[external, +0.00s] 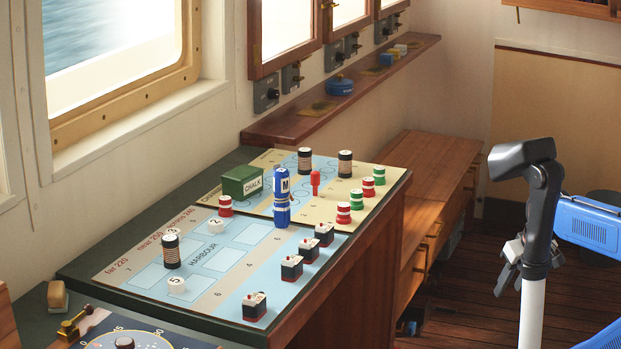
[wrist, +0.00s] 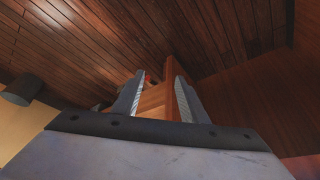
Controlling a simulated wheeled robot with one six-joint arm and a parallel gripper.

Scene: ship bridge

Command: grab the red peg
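The red peg (external: 315,183) stands upright on the chart board (external: 203,300), right of the blue figure marked M (external: 282,197) and in front of the dark banded cylinders. My gripper (external: 503,278) hangs off the right side of the desk, well apart from the peg, over the floor. In the wrist view my gripper (wrist: 159,92) shows two fingers set apart with a clear gap and nothing held between them. The peg cannot be made out in the wrist view.
Close around the peg are banded cylinders (external: 345,163), red and green pieces (external: 356,199) and a green chalk box (external: 241,181). Black-and-red blocks (external: 292,268) line the board's right side. A wooden bench (external: 432,177) stands behind the desk. A shelf (external: 300,122) runs below the windows.

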